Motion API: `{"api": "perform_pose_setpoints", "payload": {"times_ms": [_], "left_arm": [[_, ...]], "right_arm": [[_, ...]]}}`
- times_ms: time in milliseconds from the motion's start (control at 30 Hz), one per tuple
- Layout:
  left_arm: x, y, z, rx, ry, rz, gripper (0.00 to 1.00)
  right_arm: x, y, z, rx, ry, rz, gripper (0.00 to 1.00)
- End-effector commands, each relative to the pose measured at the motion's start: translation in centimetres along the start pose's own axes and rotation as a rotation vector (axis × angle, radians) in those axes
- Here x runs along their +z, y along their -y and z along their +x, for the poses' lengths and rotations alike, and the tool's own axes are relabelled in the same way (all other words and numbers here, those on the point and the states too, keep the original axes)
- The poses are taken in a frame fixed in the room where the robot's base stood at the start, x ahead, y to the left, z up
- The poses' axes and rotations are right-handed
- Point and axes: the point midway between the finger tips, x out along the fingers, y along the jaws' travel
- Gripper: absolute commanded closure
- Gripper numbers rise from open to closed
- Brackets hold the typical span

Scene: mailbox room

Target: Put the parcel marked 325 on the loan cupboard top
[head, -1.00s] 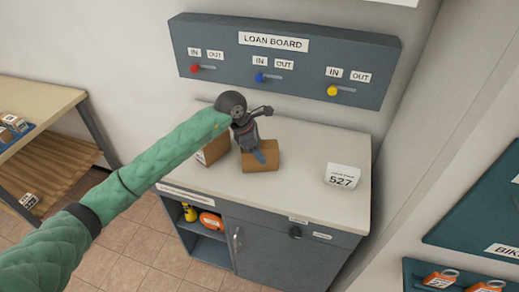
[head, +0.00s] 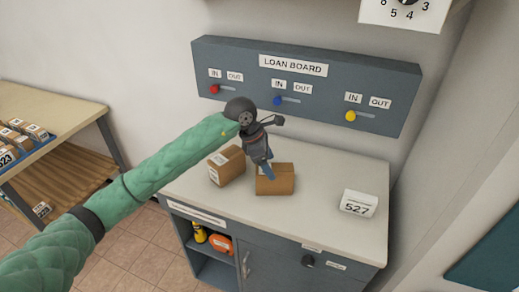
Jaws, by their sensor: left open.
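The loan cupboard top (head: 310,220) is a pale worktop on a grey cupboard below the loan board. Two brown parcels stand on it, a left one (head: 227,168) and a right one (head: 280,184). I can read no number on either, so I cannot tell which is 325. My left gripper (head: 268,172) is open and points down at the right parcel, its blue finger overlapping the parcel's upper left part. I cannot tell whether they touch. My right gripper is out of view.
A white block marked 527 (head: 358,203) stands at the right of the top. The loan board (head: 310,85) hangs on the wall behind. A wooden table (head: 60,105) with small parcels in a blue tray stands at the left. The front middle of the top is clear.

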Motion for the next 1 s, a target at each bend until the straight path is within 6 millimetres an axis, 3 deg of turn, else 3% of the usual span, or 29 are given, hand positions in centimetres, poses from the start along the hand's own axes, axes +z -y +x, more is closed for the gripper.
{"api": "perform_pose_setpoints", "payload": {"times_ms": [300,500,1000], "left_arm": [[-0.1,0.0,-4.9,0.003,-0.001,0.001,0.24],[-0.1,0.0,-6.8,0.001,-0.001,0.000,0.24],[0.0,0.0,-7.2,-0.001,-0.001,0.000,0.24]], "right_arm": [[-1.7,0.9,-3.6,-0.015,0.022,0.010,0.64],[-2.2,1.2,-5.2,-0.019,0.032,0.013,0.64],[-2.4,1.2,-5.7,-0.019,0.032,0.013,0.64]]}}
